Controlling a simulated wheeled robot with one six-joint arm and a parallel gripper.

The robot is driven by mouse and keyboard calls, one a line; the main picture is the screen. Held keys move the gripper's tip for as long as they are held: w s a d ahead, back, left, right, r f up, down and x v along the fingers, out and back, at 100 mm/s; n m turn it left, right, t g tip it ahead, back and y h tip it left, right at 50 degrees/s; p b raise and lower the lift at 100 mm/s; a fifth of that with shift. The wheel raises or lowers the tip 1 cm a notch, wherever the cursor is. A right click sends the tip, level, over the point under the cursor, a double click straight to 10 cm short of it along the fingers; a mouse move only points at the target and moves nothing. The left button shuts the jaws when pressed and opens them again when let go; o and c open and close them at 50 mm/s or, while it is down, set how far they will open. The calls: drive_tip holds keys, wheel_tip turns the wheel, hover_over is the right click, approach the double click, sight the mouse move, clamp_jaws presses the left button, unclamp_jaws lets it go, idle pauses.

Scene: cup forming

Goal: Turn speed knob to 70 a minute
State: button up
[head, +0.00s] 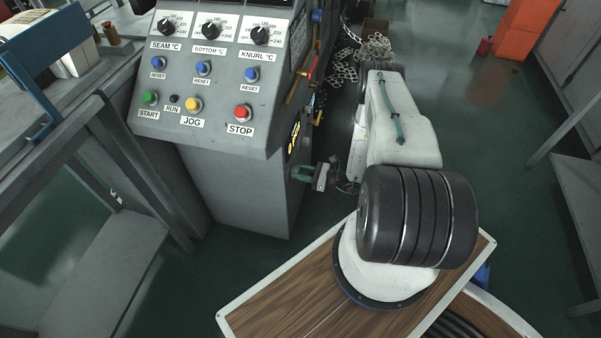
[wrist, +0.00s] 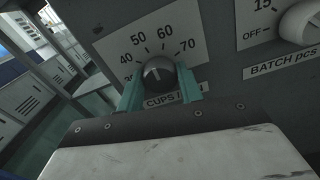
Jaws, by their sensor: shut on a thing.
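The speed knob (wrist: 158,71) is a round black knob in the wrist view, on a grey panel with a dial marked 30 to 70. The label below it reads CUPS, and its rest is partly hidden by my gripper. The white pointer line on the knob leans up and left, roughly toward the 50 mark; its exact setting is hard to read. My gripper (wrist: 161,86) has its teal fingers on the left and right sides of the knob, shut on it. In the head view my gripper (head: 314,176) is at the machine's right side, and the knob is hidden there.
The BATCH pcs knob (wrist: 303,22) is to the right on the same panel. In the head view, the control panel (head: 215,75) has several knobs and buttons, including a red STOP button (head: 243,112). A metal bench (head: 75,125) stands left; green floor (head: 480,110) is open at right.

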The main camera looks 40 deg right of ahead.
drive_tip(key=m, duration=1.3)
drive_tip(key=shift+m, duration=0.3)
drive_tip(key=shift+f, duration=0.1)
drive_tip(key=o, duration=1)
drive_tip(key=v, duration=0.8)
